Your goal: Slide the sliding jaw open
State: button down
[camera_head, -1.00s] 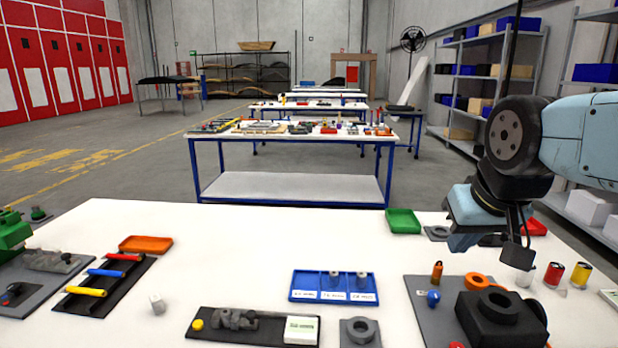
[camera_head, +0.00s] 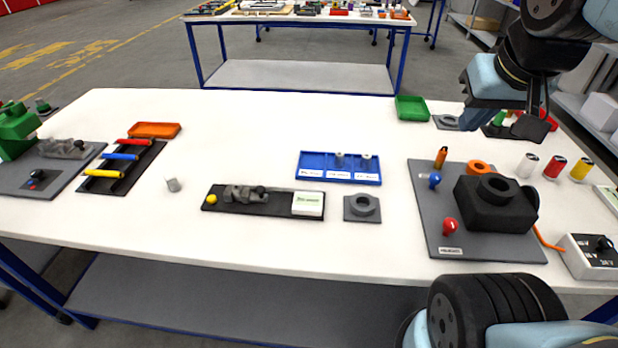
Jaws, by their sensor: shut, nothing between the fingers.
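A grey vise-like fixture (camera_head: 245,193) with jaw-shaped blocks lies on a black base plate (camera_head: 277,206) at the front middle of the white table. A yellow knob (camera_head: 211,199) is at the plate's left end and a white labelled box (camera_head: 308,204) at its right end. A similar grey fixture (camera_head: 64,148) sits on a grey plate at the far left. I cannot tell for sure which has the sliding jaw, or any gap between jaws. My gripper (camera_head: 534,123) is at the upper right, shut and empty, well away from both fixtures.
A blue tray (camera_head: 312,175) and a grey ring block (camera_head: 363,208) stand right of the middle fixture. A rack of coloured rods (camera_head: 106,187) and a small grey piece (camera_head: 174,185) lie to its left. A black block (camera_head: 494,213) stands on a board at right. The table's back middle is clear.

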aim_at(247, 196)
jog(key=u, duration=1.25)
